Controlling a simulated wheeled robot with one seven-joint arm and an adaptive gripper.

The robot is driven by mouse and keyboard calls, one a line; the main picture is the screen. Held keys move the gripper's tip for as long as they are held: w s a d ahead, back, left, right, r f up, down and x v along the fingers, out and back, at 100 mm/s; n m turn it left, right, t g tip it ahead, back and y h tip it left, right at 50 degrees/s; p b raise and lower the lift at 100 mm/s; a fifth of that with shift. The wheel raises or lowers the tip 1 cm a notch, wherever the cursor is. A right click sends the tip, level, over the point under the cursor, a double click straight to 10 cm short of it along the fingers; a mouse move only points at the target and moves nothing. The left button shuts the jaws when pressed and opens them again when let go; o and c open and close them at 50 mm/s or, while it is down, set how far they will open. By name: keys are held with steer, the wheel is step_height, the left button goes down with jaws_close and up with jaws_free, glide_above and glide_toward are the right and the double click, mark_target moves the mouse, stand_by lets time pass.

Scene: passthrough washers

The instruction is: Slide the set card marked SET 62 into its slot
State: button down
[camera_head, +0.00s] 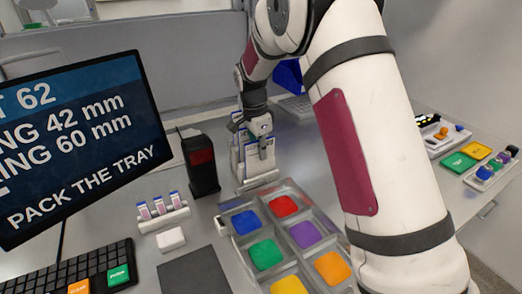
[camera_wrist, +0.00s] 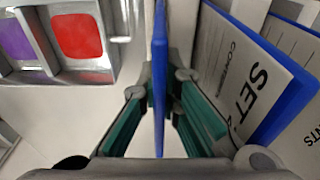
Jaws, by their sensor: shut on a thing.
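My gripper (camera_head: 264,128) is over a small rack of set cards at the back of the desk. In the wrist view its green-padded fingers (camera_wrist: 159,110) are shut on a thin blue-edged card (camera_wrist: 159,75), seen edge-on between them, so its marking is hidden. To its right stands another blue-edged card (camera_wrist: 236,75) reading "SET", its number cut off, with a further card (camera_wrist: 300,42) behind it. In the head view the cards (camera_head: 239,148) stand upright in a pale rack (camera_head: 260,181). I cannot tell whether the held card is in a slot.
A monitor (camera_head: 75,140) at left shows "62" and "PACK THE TRAY". A grey tray (camera_head: 238,207) with coloured compartments lies in front of the rack. A black box (camera_head: 201,172) stands left of the rack, near a small vial holder (camera_head: 165,219). A keyboard (camera_head: 70,272) lies at front left.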

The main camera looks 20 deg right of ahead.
steer(key=shift+f, duration=0.35)
steer(key=c, duration=1.7)
jaws_free()
steer(key=shift+o, duration=0.5)
steer(key=o, duration=0.4)
steer(key=shift+o, duration=0.2)
steer(key=shift+r, duration=0.15)
steer(key=shift+r+p, duration=0.45)
steer(key=shift+r, duration=3.95)
